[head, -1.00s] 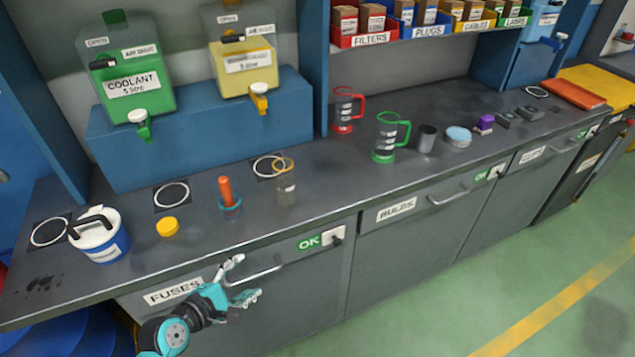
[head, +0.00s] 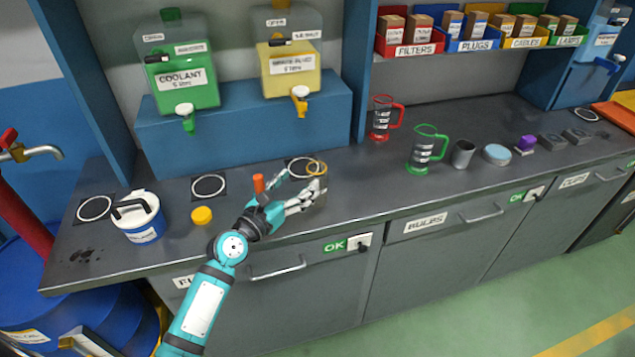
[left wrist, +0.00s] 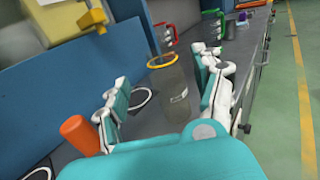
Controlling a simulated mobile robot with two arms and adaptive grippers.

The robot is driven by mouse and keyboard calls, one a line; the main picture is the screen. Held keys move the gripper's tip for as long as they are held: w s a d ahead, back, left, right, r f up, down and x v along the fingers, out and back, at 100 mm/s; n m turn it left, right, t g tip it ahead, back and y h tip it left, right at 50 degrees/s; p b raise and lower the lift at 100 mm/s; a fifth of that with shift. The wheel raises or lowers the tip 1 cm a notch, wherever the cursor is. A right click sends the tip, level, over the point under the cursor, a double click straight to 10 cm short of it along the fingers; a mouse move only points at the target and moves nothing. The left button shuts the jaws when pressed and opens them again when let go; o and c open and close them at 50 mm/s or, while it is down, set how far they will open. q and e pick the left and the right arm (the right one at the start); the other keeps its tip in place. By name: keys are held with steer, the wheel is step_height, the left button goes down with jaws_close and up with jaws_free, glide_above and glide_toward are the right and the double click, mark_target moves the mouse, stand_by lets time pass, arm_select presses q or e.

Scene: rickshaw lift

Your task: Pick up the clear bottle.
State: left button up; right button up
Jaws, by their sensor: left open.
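The clear bottle (left wrist: 174,98) has a yellow ring at its mouth and a small pale label. It stands upright on the grey counter, between the two spread fingers of my left gripper (left wrist: 162,80) in the left wrist view. I cannot tell whether either finger touches it. In the head view, my left gripper (head: 302,182) is over the counter's front part, and its fingers hide most of the bottle (head: 321,178). The left gripper is open. My right gripper is not in view.
A yellow cap (head: 201,215) and a white-and-blue tub (head: 139,222) are farther left. A green-rimmed jug (head: 422,152) and red-rimmed jug (head: 380,120) stand to the right. A blue ledge (head: 240,128) bears two fluid containers behind.

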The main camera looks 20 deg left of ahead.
mark_target(312, 169)
arm_select(q)
steer(key=x, duration=0.6)
steer(key=p+x, duration=0.1)
steer(key=x, duration=0.1)
steer(key=shift+s+r, duration=0.1)
steer(key=shift+r, duration=0.3)
steer(key=shift+w+d+f, duration=0.1)
steer(key=shift+w, duration=0.1)
steer(key=shift+s, duration=0.1)
steer(key=c, duration=1.3)
